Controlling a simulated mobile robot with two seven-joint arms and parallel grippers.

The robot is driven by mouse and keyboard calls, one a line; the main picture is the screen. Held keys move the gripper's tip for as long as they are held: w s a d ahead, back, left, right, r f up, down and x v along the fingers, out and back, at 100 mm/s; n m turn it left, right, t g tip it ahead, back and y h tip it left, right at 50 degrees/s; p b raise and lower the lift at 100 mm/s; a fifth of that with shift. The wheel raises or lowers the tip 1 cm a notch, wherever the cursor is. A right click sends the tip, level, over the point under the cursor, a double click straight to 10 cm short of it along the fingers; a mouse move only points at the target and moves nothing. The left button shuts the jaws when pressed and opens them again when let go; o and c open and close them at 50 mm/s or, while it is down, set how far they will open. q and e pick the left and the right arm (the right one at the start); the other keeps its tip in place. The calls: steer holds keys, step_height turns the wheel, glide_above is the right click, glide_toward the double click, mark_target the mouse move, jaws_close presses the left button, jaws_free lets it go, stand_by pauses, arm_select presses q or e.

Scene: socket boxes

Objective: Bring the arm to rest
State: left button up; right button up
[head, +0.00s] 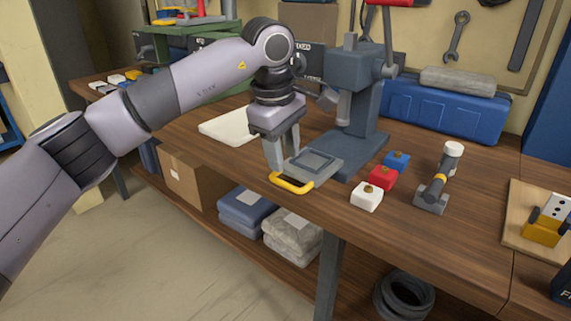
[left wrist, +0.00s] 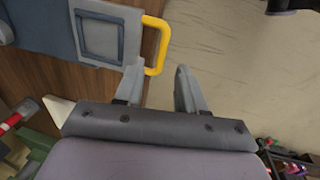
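My left gripper (head: 283,160) points down beside the grey press (head: 352,110), just above the tray (head: 314,163) with the yellow handle (head: 291,185). In the left wrist view its two fingers (left wrist: 160,80) stand apart with nothing held between them. The yellow handle (left wrist: 163,42) shows there just past the fingertips, nearer the left finger. I cannot tell whether a finger touches it. My left arm reaches in from the left, bent at the elbow. My right gripper is not in view.
White (head: 367,196), red (head: 382,177) and blue (head: 397,161) blocks sit right of the press. A grey tool with a white knob (head: 437,180) stands beyond them. A blue case (head: 440,108) is behind. A cardboard box (head: 180,178) is on the lower shelf. Open floor lies in front.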

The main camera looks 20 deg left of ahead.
arm_select(q)
steer(key=shift+s+r, duration=0.1)
steer(key=shift+r, duration=0.55)
